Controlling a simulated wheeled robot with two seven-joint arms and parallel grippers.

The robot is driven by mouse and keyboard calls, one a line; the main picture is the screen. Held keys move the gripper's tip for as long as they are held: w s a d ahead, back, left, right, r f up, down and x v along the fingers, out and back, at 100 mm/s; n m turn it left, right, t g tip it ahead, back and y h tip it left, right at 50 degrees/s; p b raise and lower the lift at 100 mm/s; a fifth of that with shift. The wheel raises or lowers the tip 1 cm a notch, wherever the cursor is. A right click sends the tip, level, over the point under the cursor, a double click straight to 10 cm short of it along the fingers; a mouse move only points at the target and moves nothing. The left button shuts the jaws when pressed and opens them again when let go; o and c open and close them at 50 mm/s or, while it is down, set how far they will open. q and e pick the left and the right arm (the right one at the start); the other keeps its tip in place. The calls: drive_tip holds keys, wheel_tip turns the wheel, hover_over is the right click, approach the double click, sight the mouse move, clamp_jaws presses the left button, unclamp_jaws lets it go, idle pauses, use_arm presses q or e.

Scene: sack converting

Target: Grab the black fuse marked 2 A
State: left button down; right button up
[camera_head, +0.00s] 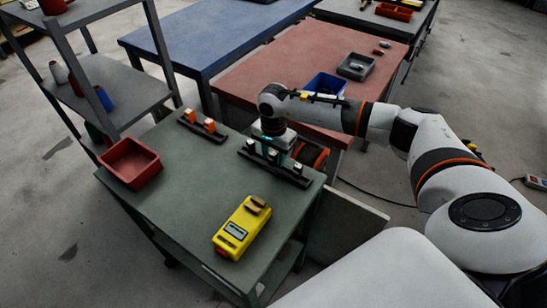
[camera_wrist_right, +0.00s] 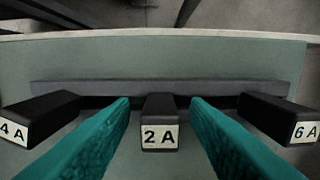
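The black fuse marked 2 A (camera_wrist_right: 160,123) stands in the middle of a dark rack (camera_wrist_right: 230,87) in the right wrist view, its white label facing the camera. The teal fingers of my right gripper (camera_wrist_right: 160,102) are on either side of it, open, with a visible gap on each side. The black fuse marked 4 A (camera_wrist_right: 40,118) is to the left and the black fuse marked 6 A (camera_wrist_right: 282,118) to the right, both outside the fingers. In the head view my right gripper (camera_head: 272,152) points down over this rack (camera_head: 292,177). My left gripper is not in view.
The green cart top (camera_head: 185,180) also holds a rack with orange pieces (camera_head: 203,128), a red bin (camera_head: 130,163) and a yellow meter (camera_head: 241,228). A shelf unit (camera_head: 118,88) stands at the left. A red table (camera_head: 300,60) is behind.

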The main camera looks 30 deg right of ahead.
clamp_jaws()
drive_tip(key=shift+r, duration=0.1)
